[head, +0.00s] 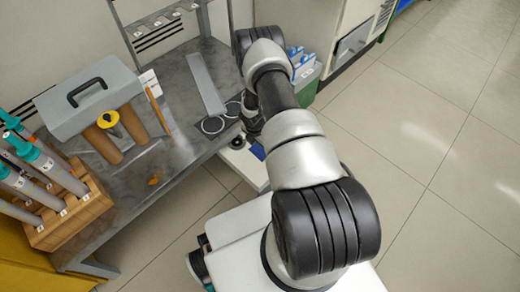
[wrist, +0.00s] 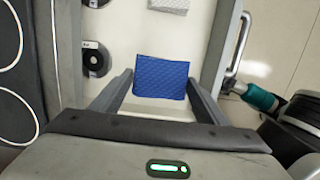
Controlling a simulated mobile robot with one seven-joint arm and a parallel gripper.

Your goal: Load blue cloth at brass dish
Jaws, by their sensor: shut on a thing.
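The blue cloth (wrist: 162,79) is a quilted square in the wrist view, between the two fingers of my gripper (wrist: 160,88). My gripper is shut on it, above a white surface (wrist: 155,35). In the head view a small blue patch of the cloth (head: 258,151) shows beside my arm, low by the bench edge. The gripper itself is mostly hidden by my arm there. I cannot make out a brass dish in either view.
A grey metal bench (head: 185,100) holds a grey case (head: 90,95), brown cylinders and a wooden rack (head: 70,205) of teal-capped tubes. Black discs (wrist: 97,59) lie left of the cloth. A green crate (head: 305,85) stands behind my arm. The tiled floor at right is clear.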

